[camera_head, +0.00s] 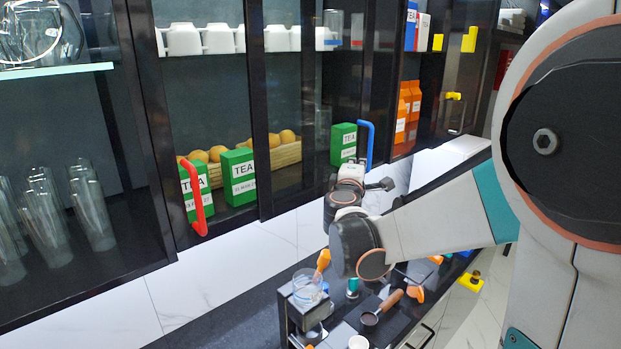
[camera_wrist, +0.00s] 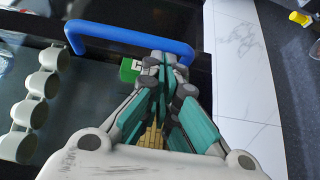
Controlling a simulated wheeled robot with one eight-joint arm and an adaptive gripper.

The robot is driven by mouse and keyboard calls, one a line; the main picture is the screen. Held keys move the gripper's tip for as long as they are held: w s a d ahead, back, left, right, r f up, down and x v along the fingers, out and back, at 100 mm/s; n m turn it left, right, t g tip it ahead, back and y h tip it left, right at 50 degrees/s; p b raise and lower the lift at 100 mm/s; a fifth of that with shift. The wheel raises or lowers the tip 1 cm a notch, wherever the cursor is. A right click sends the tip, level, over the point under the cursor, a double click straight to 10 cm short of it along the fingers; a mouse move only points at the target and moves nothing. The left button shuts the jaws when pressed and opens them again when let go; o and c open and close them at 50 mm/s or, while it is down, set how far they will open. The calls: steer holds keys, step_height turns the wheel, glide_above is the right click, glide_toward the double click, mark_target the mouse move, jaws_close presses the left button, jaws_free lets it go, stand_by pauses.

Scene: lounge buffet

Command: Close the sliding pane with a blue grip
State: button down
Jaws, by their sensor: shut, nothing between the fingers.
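The blue grip (camera_head: 369,146) is a bent upright bar on a dark-framed glass pane, right of the middle of the cabinet front. In the wrist view the blue grip (camera_wrist: 125,37) runs across the top, with its right end close to my fingertips. My gripper (camera_wrist: 165,62) is shut and empty, its tips next to that end of the bar. I cannot tell whether they touch it. In the head view my wrist hides most of the gripper, just below the grip. The exact edges of the blue-grip pane are hard to make out.
A red grip (camera_head: 195,200) sits on another pane to the left. Green tea boxes (camera_head: 239,176), a basket (camera_head: 286,153) and white cups (camera_head: 218,38) stand on the shelves. Below, the dark counter holds a clear cup (camera_head: 307,286) and a wooden-handled tool (camera_head: 388,301).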

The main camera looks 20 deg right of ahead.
steer(key=w+d+b, duration=0.2)
steer(key=w+d, duration=0.2)
steer(key=d, duration=1)
steer(key=shift+d, duration=0.2)
steer(key=w+a+v, duration=0.1)
steer(key=a+v, duration=0.1)
steer(key=v, duration=1)
steer(key=shift+a+b, duration=0.4)
steer(key=shift+w+a, duration=0.1)
